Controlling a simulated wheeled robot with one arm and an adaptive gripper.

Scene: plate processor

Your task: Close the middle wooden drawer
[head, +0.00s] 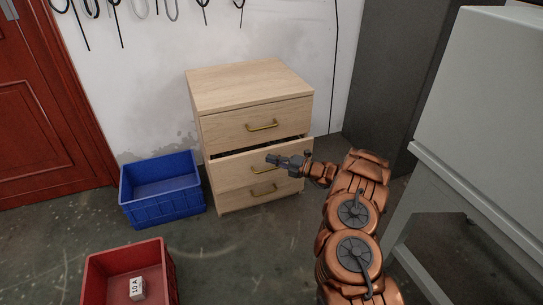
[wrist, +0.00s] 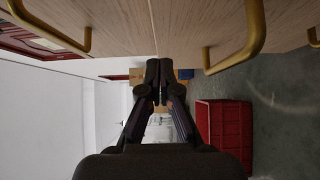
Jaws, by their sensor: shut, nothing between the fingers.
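The wooden chest (head: 255,90) stands against the white wall with three drawers. Its middle drawer (head: 235,169) is pulled part way out, with a dark gap above its front. The top and bottom drawers look shut. My gripper (head: 269,159) is shut and empty, in front of the middle drawer's front near its brass handle, pointing left across it. It partly hides the handle. In the wrist view the shut fingers (wrist: 159,66) are beside the wooden fronts, with the middle drawer's handle (wrist: 240,45) close by on the right. Contact with the front cannot be told.
A blue crate (head: 160,205) stands on the floor left of the chest. A red crate (head: 125,252) with a white box (head: 137,289) in it is nearer. A dark cabinet (head: 385,85) and a grey machine (head: 480,90) stand at the right.

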